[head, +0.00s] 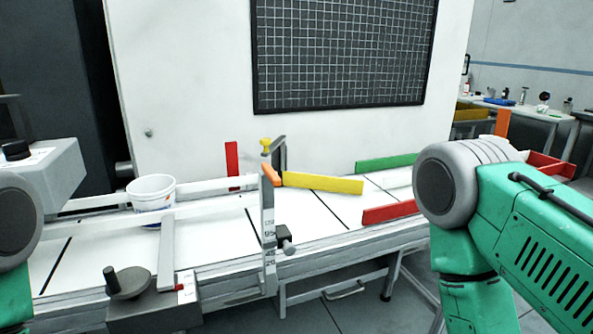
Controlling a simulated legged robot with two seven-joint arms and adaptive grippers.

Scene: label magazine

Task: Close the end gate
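No part is clearly marked as the end gate. A yellow bar (322,183) slants across the white belt-like bed from near an upright post with a printed scale (268,235). A pale grey bar (166,255) lies across the near side of the bed, in front of a white tub (151,195). I cannot tell which of these, if either, is the gate. A dark crank knob (126,282) sits at the near left edge. Neither gripper shows; only parts of my arms appear at the left and right edges.
Pale rails (200,187) run along the bed. A red upright plate (232,165), a green bar (385,162) and a red bar (389,212) stand along it. A white panel with a black grid (340,50) stands behind. My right arm covers the bed's right end.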

